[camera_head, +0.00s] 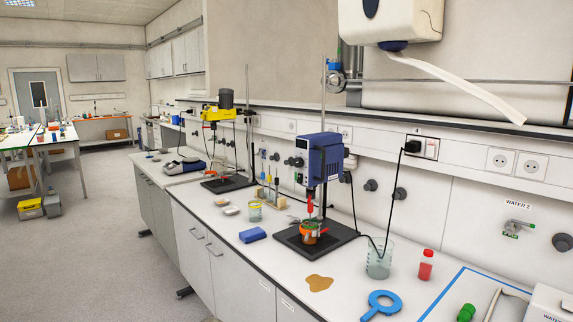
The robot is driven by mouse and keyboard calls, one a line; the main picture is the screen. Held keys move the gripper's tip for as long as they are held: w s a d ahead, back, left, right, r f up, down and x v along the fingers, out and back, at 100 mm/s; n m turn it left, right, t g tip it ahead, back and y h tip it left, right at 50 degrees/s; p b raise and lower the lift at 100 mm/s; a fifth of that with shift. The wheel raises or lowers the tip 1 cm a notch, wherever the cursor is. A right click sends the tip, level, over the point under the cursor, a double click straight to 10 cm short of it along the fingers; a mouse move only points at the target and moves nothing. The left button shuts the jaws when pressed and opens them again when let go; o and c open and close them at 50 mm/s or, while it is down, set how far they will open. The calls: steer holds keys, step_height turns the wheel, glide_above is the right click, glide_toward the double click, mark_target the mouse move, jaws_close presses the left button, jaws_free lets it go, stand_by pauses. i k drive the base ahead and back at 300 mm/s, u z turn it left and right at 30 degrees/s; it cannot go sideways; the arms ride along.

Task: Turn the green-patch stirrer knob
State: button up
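Two overhead stirrers stand on the long bench. My gripper is not in view.

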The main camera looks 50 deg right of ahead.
mark_target(298, 162)
steer(key=i, duration=0.95)
steer(key=z, duration=0.05)
